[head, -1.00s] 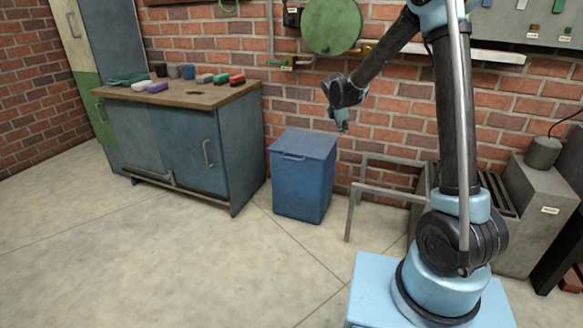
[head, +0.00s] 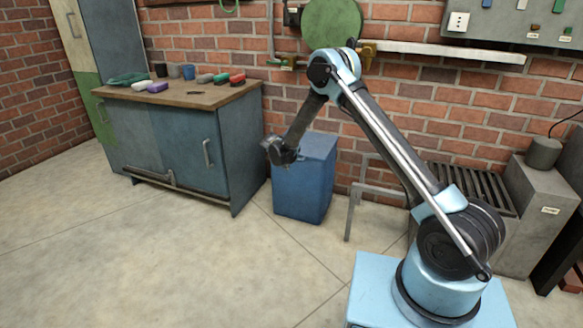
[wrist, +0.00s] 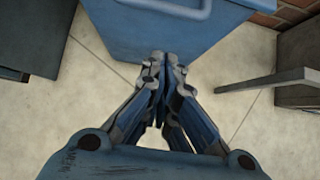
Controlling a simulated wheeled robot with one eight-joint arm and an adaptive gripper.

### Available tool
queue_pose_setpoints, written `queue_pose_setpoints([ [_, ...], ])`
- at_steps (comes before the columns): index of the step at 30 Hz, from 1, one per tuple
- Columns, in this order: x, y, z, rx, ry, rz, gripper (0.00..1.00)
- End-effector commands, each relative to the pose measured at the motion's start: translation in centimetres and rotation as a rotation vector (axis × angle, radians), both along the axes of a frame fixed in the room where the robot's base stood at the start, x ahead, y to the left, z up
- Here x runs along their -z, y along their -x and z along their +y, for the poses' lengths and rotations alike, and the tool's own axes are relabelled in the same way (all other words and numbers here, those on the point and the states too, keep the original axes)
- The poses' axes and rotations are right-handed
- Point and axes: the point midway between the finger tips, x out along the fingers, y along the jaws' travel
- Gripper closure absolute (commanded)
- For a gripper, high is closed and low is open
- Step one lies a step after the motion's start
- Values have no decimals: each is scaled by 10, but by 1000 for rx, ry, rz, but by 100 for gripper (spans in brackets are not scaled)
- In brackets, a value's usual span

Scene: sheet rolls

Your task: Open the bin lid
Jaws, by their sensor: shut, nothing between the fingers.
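The blue bin (head: 302,195) stands on the floor against the brick wall. Its lid (head: 319,146) lies flat and closed. My arm's wrist covers the lid's front left part and its handle in the head view. In the wrist view the bin (wrist: 130,38) fills the top, with the handle (wrist: 178,11) at the upper edge. My gripper (wrist: 166,57) is shut and empty, its tips together in front of the bin's front face and apart from the handle in the picture. I cannot tell whether the tips touch the bin. The fingers are not clear in the head view.
A workbench (head: 215,96) with cups and small coloured items stands left of the bin. A grey metal frame (head: 350,215) stands close on the bin's right. The floor (head: 230,265) in front of the bin is clear.

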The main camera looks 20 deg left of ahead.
Motion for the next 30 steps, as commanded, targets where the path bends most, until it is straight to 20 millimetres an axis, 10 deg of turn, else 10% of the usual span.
queue_pose_setpoints([
  [27,84,-65,-2,-13,8,-3,100],
  [30,68,-66,-2,-13,8,-3,100],
])
